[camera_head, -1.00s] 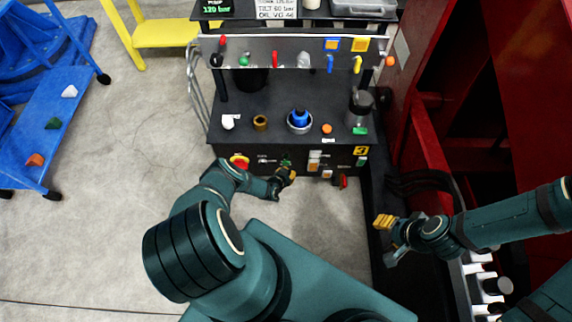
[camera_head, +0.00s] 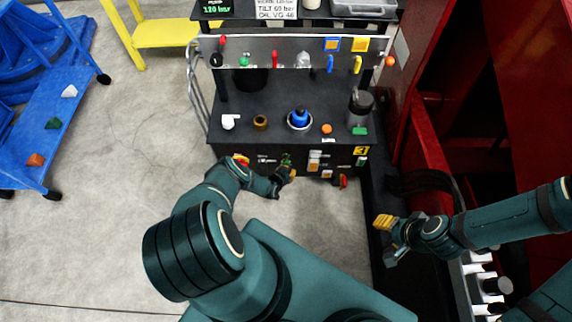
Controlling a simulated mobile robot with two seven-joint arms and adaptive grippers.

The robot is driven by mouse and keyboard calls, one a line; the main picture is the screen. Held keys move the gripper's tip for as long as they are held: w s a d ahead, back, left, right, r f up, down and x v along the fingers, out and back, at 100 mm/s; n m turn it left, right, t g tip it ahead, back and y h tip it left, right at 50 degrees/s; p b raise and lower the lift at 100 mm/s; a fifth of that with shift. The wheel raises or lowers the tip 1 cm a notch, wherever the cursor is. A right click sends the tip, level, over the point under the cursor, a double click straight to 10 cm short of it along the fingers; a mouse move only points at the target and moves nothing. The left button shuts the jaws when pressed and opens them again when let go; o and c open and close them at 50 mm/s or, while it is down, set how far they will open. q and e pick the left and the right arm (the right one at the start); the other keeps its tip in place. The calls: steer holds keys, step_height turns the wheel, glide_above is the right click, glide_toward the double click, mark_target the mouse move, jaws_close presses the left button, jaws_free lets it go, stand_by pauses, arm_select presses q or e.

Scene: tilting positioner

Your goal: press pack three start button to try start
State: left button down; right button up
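The pack with a yellow "3" plate (camera_head: 362,151) has a dark front panel (camera_head: 222,151) below its shelf. A small green button (camera_head: 286,159) shows on that panel, just above my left gripper (camera_head: 287,174). Another green element (camera_head: 361,161) sits at the panel's right end; labels are too small to read, so I cannot tell which is start. My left gripper is at the panel front; whether it touches the button or is open or shut is unclear.
A red knob (camera_head: 241,159) is partly behind my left arm. Orange and white buttons (camera_head: 314,161) and a red handle (camera_head: 343,181) are right of my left gripper. The shelf holds a blue-topped cup (camera_head: 299,118) and a jar (camera_head: 360,107). Red machinery (camera_head: 425,150) stands right.

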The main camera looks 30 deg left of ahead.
arm_select(q)
steer(key=shift+w+a, duration=0.3)
steer(key=shift+w, duration=0.1)
stand_by(0.7)
steer(key=shift+s+d, duration=0.5)
steer(key=shift+s, duration=0.25)
steer(key=shift+s+d+p, duration=0.25)
steer(key=shift+s+d, duration=0.2)
steer(key=shift+s, duration=0.25)
steer(key=shift+s+d+p, duration=0.25)
steer(key=shift+s+d, duration=0.15)
steer(key=shift+s, duration=0.35)
steer(key=shift+s+d+p, duration=0.25)
steer(key=shift+s+d, duration=0.2)
steer(key=shift+s, duration=0.25)
